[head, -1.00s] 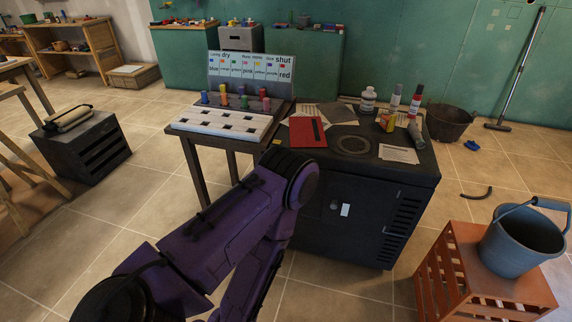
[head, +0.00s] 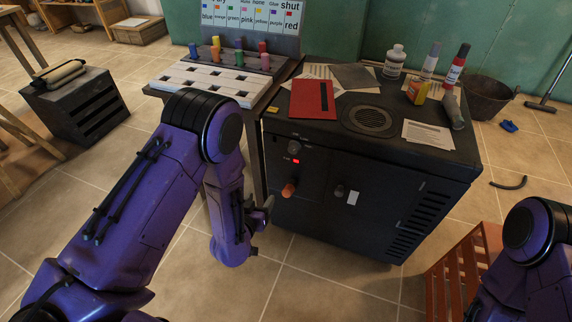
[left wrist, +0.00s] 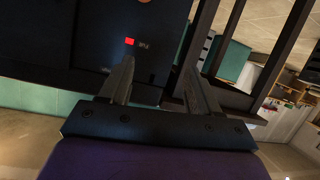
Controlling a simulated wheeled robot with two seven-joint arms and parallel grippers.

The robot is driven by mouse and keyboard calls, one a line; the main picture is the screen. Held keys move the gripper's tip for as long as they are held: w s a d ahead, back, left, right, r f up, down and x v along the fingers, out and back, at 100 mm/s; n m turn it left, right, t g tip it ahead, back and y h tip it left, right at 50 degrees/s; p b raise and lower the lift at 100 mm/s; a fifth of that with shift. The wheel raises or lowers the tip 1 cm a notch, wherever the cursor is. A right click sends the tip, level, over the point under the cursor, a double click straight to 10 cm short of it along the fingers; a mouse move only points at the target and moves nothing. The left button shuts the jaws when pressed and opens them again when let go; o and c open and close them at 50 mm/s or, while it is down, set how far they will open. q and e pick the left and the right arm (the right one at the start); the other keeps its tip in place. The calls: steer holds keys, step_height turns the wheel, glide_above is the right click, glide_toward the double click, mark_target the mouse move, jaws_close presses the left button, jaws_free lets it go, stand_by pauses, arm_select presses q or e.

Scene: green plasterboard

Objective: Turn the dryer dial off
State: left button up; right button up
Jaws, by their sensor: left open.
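The dryer (head: 340,200) is a dark cabinet with a round grille in its top. Its front left has a small dark dial (head: 294,147), a lit red indicator (head: 296,161) and an orange knob (head: 289,189). I cannot tell for sure which control is the dryer dial. My left gripper (head: 262,214) is low, just left of and below the orange knob, apart from it in the picture. In the left wrist view the left gripper's fingers (left wrist: 158,68) are spread and empty; the red indicator (left wrist: 129,41) shows beyond the left finger. My right gripper is out of frame.
On the dryer lie a red folder (head: 312,99), papers (head: 428,135) and several bottles (head: 455,66). A table with a white slotted rack (head: 205,82) stands close on the left. A red slatted crate (head: 455,270) is at lower right, near my right arm.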

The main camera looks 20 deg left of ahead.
mark_target(292, 150)
arm_select(q)
steer(key=w+d+r+t, duration=0.1)
steer(key=w, duration=0.5)
steer(key=w+d+r+m+t+h+b, duration=0.1)
steer(key=w+r, duration=0.1)
steer(key=w, duration=0.4)
steer(key=w+d+r+m+t+h, duration=0.1)
steer(key=w+d+r+t, duration=0.1)
steer(key=w, duration=0.4)
steer(key=shift+r+b, duration=0.15)
steer(key=shift+b, duration=0.15)
steer(key=c, duration=1)
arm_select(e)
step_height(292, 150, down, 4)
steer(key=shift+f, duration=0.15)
